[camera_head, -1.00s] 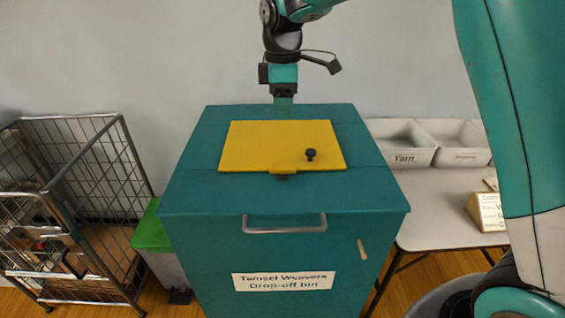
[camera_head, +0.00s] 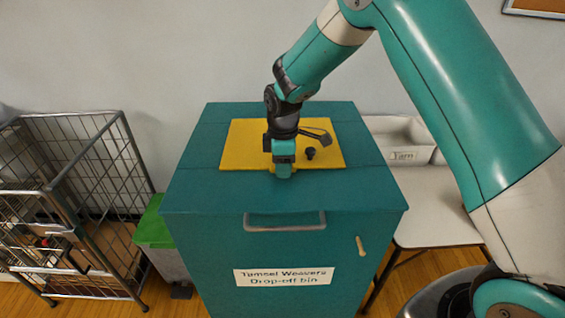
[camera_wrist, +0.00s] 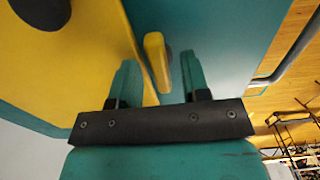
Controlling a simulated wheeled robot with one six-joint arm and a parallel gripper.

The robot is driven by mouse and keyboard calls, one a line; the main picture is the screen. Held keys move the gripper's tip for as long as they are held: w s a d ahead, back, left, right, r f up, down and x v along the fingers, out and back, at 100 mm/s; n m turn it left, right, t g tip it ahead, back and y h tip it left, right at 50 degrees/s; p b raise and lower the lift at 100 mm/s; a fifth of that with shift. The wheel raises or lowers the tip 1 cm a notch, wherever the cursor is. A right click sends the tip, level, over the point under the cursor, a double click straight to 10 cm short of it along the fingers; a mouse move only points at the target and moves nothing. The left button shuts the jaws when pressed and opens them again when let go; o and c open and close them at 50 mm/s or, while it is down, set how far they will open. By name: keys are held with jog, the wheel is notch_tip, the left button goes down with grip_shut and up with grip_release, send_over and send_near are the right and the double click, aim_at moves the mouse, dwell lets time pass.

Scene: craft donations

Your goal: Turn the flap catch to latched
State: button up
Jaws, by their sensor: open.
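The yellow flap (camera_head: 245,147) lies closed on top of the teal drop-off bin (camera_head: 185,185), with a black knob (camera_head: 310,153) toward its right. My gripper (camera_head: 284,174) points down over the flap's front edge and hides the catch in the head view. In the wrist view, the small yellow catch (camera_wrist: 157,60) shows by the flap's edge (camera_wrist: 90,50), its length close to parallel with that edge. My gripper (camera_wrist: 159,66) is open there, one finger on each side of the catch. I cannot tell whether either finger touches it.
A grey handle (camera_head: 285,222) and a small tan fitting (camera_head: 361,247) are on the bin's front. A wire cage trolley (camera_head: 75,220) and a green-lidded container (camera_head: 153,230) stand left. A table (camera_head: 435,205) with a white tub (camera_head: 405,130) stands right.

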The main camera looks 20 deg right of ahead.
grip_shut()
jog(key=shift+m, duration=0.4)
jog(key=m, duration=0.3)
jog(key=shift+m, duration=0.4)
jog(key=m, duration=0.9)
jog(key=shift+p, duration=0.3)
jog(key=m, duration=0.4)
jog(key=shift+w, duration=0.1)
jog(key=shift+r+m, duration=0.1)
jog(key=shift+m, duration=0.2)
